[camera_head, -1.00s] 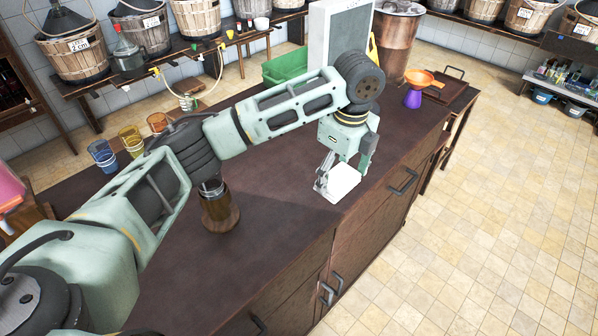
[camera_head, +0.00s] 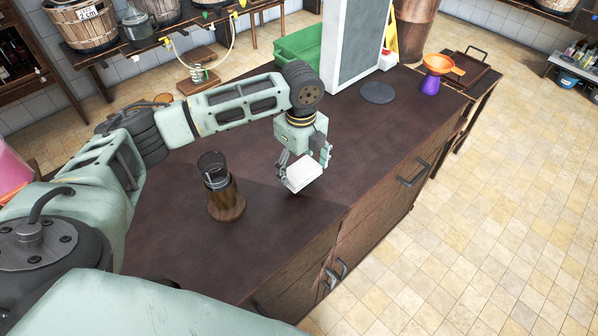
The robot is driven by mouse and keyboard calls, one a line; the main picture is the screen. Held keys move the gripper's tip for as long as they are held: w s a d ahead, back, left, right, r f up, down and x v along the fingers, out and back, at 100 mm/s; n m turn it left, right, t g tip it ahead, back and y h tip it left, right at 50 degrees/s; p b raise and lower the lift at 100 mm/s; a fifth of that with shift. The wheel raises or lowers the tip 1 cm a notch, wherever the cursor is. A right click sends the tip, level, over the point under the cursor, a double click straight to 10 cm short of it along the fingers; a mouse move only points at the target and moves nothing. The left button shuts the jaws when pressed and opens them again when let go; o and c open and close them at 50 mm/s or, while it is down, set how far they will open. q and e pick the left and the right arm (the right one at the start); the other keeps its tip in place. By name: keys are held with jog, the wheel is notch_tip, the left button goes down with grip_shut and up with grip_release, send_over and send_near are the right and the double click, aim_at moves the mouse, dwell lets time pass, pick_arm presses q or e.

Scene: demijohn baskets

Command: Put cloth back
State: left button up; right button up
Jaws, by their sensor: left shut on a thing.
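My left gripper (camera_head: 304,168) comes in from the left over the dark wooden counter (camera_head: 290,240). It is shut on a folded white cloth (camera_head: 301,177). The cloth is between the fingertips near the counter's front edge. It seems to be a little above the top, but I cannot tell the exact gap. My right gripper does not show.
A wood and dark glass vessel (camera_head: 226,199) stands left of the gripper. The middle right counter is clear.

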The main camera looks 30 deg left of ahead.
aim_at(300, 169)
pick_arm(q)
jog(key=shift+s+a+f, duration=0.1)
jog(key=shift+a+f, duration=0.05)
jog(key=shift+f, duration=0.05)
notch_tip(300, 169, down, 3)
jog(key=shift+f+p, duration=0.2)
jog(key=shift+p, duration=0.4)
jog(key=shift+f, duration=0.2)
jog(key=o, duration=1)
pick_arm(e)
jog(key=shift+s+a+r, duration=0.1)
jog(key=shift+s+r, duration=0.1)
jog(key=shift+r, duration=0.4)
pick_arm(q)
jog(key=shift+r, duration=0.5)
notch_tip(300, 169, up, 11)
jog(key=b, duration=0.2)
jog(key=shift+b, duration=0.35)
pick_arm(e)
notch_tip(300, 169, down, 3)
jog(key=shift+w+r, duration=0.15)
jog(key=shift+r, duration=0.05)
